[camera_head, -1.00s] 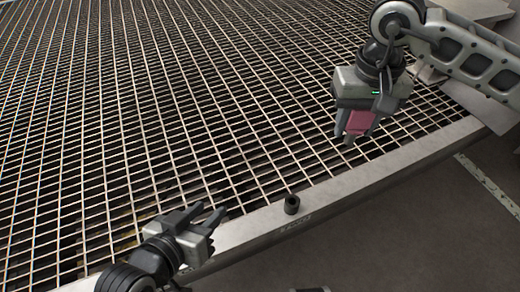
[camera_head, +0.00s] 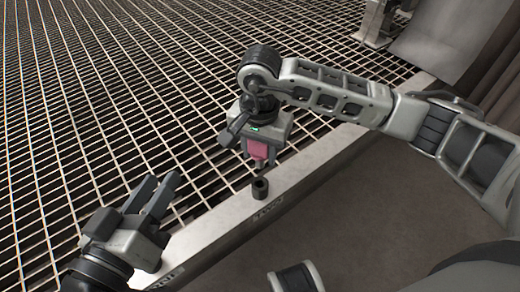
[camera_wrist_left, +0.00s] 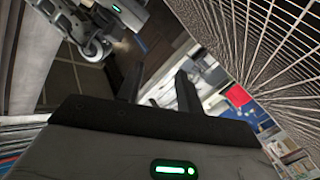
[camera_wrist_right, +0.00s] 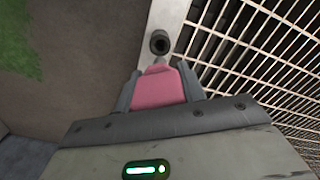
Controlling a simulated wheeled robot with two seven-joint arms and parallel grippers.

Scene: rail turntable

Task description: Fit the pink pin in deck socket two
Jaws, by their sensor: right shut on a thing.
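The pink pin (camera_head: 258,150) is held in my right gripper (camera_head: 259,162), pointing down just above a dark round socket (camera_head: 260,188) on the pale deck edge. In the right wrist view the pink pin (camera_wrist_right: 158,88) sits between the fingers, and its grey tip lies just short of the open socket (camera_wrist_right: 160,43); a gap shows between them in the head view. Marking beside the socket is too small to read. My left gripper (camera_head: 161,180) is open and empty to the left of the socket; its spread fingers (camera_wrist_left: 158,85) also show in the left wrist view.
A metal grating (camera_head: 100,80) fills the area behind the pale edge beam (camera_head: 320,160). Another unreadable marking (camera_head: 165,277) is on the beam at lower left. Open grey floor (camera_head: 340,220) lies in front of the beam. A metal structure (camera_head: 385,20) stands at the back right.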

